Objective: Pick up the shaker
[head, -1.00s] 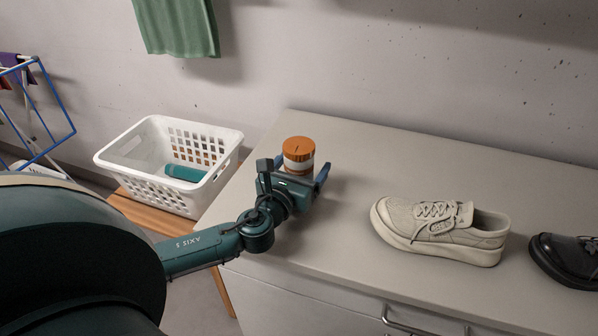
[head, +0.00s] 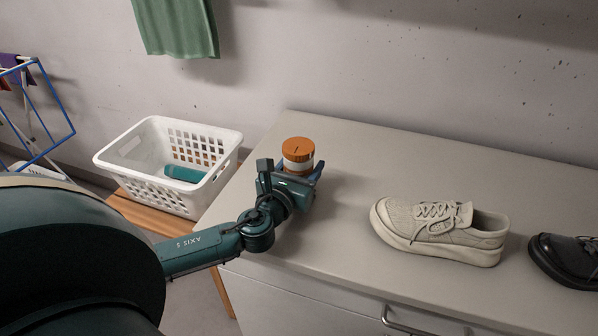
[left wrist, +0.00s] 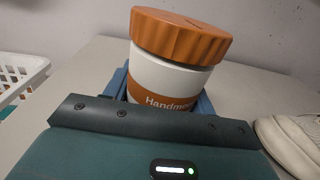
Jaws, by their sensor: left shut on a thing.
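The shaker (head: 298,155) is a white jar with an orange ribbed lid and an orange label band. It stands upright at the left part of the counter (head: 345,140). My right gripper is not in view.
A beige shoe (head: 440,230) and a black shoe (head: 568,258) stand to the right on the counter. A white basket (head: 150,185) with a teal item (head: 185,174) sits on a wooden bench at left. A green towel (head: 177,25) hangs above. The counter behind the shaker is clear.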

